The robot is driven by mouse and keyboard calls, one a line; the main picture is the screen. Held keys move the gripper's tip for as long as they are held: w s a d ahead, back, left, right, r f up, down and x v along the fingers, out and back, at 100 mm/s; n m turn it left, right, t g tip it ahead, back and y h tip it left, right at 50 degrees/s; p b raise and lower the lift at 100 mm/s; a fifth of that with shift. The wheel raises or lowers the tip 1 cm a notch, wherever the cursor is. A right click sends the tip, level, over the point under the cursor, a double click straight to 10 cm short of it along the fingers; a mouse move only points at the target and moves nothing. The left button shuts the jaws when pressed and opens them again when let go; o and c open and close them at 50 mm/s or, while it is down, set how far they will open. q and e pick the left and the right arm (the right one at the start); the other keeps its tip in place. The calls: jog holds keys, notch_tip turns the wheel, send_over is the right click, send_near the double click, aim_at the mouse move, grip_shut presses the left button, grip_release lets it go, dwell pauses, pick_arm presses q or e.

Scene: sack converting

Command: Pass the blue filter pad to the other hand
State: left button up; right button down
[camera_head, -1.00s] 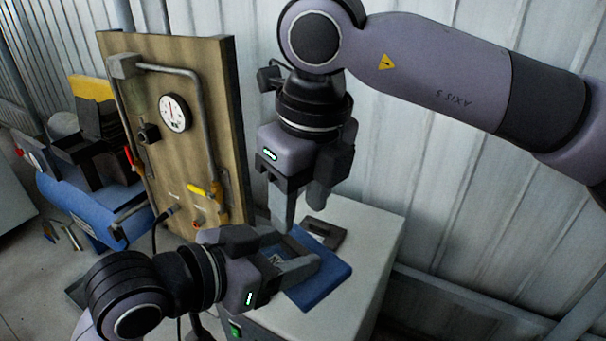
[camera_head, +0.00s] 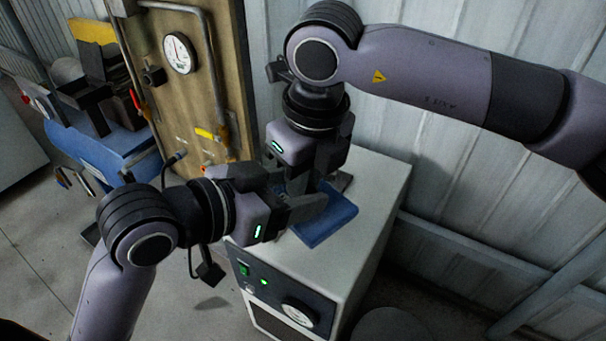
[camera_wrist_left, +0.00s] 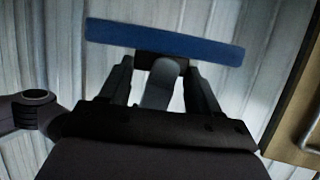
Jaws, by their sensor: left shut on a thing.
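The blue filter pad (camera_head: 330,217) is a flat blue slab in the head view, over the top of a pale cabinet. My left gripper (camera_head: 299,196) comes in from the left and is shut on the pad. In the left wrist view the pad (camera_wrist_left: 165,40) shows nearly edge-on, just beyond the left fingers (camera_wrist_left: 160,88). My right gripper (camera_head: 304,182) points down from above, right at the left fingers and the pad's back part. Its fingertips are largely hidden, so I cannot tell whether it touches the pad. A grey finger-like part shows between the left fingers in the wrist view.
The pale cabinet (camera_head: 385,185) has a front panel with a green switch and a dial. A wooden board (camera_head: 200,95) with a gauge and pipes stands behind at left. A blue machine (camera_head: 120,150) is farther left. A corrugated wall closes the back.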

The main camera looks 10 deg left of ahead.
pick_arm(q)
jog(key=o, duration=1.1)
jog(key=shift+s+a+m+h, duration=0.25)
jog(key=shift+a+m+h, duration=0.25)
jog(key=shift+m+h, duration=0.4)
jog(key=a+m+t, duration=0.3)
jog(key=a+t, duration=0.1)
jog(key=a, duration=0.6)
jog(key=s+a+f+n+g+y, duration=0.1)
jog(key=s+f+n+y, duration=0.1)
jog(key=f, duration=0.8)
jog(key=s+f+n+g+y, duration=0.1)
jog(key=s+f+n+y, duration=0.2)
jog(key=f, duration=0.8)
jog(key=s+a+f+n+g+y, duration=0.1)
jog(key=s+f+n+y, duration=0.2)
jog(key=f, duration=0.8)
jog(key=shift+s+a+f+n+g, duration=0.1)
jog(key=shift+s+a+n+g, duration=0.1)
jog(key=shift+s+n, duration=0.35)
jog(key=shift+s+a+f+n+g, duration=0.1)
jog(key=shift+s+n+g, duration=0.2)
jog(key=shift+n, duration=0.45)
